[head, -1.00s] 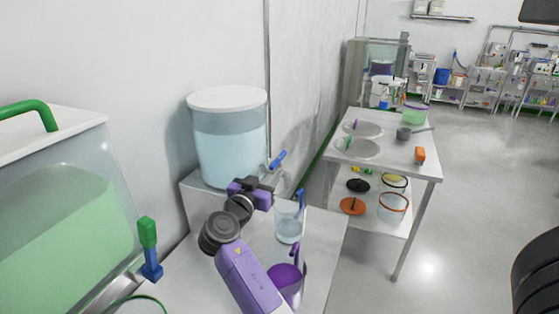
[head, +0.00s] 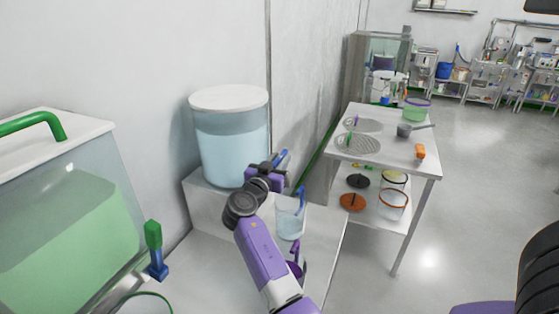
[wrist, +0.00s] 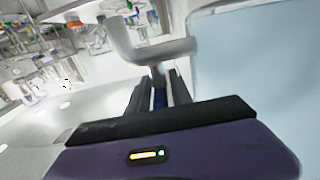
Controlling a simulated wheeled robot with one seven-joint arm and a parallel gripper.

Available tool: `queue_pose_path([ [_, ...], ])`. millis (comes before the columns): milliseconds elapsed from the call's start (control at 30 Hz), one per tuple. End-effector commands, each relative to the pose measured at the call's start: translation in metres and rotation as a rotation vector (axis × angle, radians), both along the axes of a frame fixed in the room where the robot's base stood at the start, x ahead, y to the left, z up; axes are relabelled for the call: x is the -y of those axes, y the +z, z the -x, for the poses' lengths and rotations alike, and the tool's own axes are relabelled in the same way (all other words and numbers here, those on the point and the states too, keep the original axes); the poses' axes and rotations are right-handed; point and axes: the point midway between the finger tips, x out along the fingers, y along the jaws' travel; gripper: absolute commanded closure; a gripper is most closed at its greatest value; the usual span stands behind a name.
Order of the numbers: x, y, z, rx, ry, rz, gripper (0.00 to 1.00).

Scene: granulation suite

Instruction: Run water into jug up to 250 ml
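The clear water tank (head: 232,150) with a white lid stands against the wall, with pale blue water in it. Its tap has a blue lever (head: 281,158), and the grey tap pipe (wrist: 150,45) shows in the wrist view. My gripper (head: 278,172) is at the tap. In the wrist view my gripper (wrist: 158,92) has its fingers apart, with the blue lever (wrist: 159,99) between them and narrow gaps beside it. The clear jug (head: 289,222) with a blue handle stands upright below the tap. Its lower part looks bluish, but I cannot read the level.
A purple-handled jug (head: 297,268) stands nearer, partly hidden by my arm. A large bin of green material (head: 70,220) is at left, with a green and blue valve (head: 155,250). A white table (head: 400,155) with sieves stands to the right. Floor beyond it is clear.

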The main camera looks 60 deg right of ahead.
Motion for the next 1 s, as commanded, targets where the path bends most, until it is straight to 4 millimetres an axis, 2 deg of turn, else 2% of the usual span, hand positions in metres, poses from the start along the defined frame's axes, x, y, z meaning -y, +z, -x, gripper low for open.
queue_pose_path([
  [33, -0.0002, 0.0000, -0.0001, 0.000, 0.000, 0.000, 0.86],
  [100, -0.0002, 0.0000, -0.0001, 0.000, 0.000, 0.000, 1.00],
  [367, 0.0003, -0.0013, 0.0011, 0.001, 0.016, -0.002, 1.00],
  [800, 0.0008, 0.0009, 0.0013, -0.002, 0.320, -0.004, 1.00],
  [1000, 0.0001, 0.0005, 0.0004, -0.003, 0.406, -0.004, 1.00],
])
